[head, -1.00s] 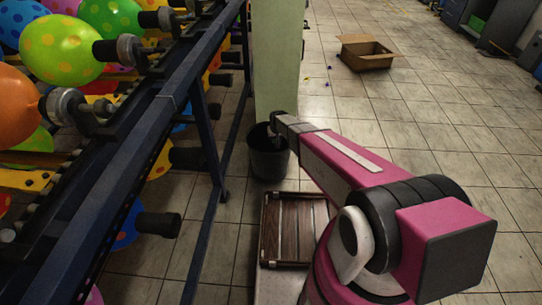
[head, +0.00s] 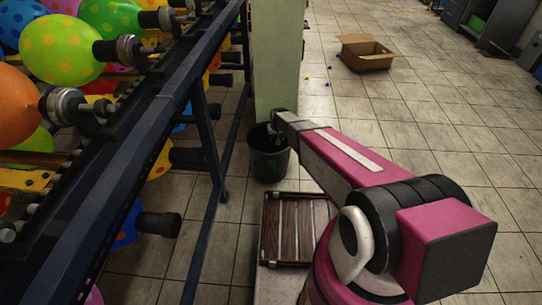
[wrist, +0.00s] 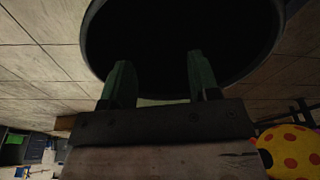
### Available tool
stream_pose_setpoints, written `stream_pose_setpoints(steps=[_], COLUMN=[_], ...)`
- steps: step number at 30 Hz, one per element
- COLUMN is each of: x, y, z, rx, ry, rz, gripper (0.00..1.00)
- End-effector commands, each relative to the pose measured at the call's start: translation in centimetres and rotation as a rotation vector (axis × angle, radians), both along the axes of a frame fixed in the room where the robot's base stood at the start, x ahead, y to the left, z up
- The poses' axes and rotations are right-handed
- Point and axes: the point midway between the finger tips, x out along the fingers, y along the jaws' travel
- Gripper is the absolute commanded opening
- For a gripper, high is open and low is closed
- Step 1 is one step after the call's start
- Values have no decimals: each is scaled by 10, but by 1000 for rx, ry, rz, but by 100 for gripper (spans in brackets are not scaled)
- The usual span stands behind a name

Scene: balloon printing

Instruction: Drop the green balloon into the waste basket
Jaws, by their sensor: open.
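The dark waste basket (head: 268,166) stands on the floor beside the pale green pillar. My gripper (wrist: 158,62) is open over the basket mouth, with its two green-tinted fingers apart and nothing visible between them. In the wrist view the dark basket interior (wrist: 180,28) fills the space beyond the fingers, too dark to show any contents. In the head view my wrist partly hides the basket mouth. A green balloon with yellow-orange dots (head: 60,48) is on the rack at the left. I see no green balloon in or at my gripper.
The blue metal rack (head: 150,130) with several coloured balloons runs along the left. The green pillar (head: 277,60) rises just behind the basket. A wooden slatted crate (head: 290,230) lies in front. An open cardboard box (head: 368,58) is farther back. The tiled floor at right is mostly clear.

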Motion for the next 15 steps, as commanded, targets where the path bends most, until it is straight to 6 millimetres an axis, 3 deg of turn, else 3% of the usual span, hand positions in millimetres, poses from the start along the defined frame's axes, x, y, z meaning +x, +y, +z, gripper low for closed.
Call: stream_pose_setpoints(steps=[9, 15], x=[-13, -16], y=[-4, -4], z=[61, 81], rx=[1, 1], ry=[-3, -2], rz=[0, 0], gripper=[56, 56])
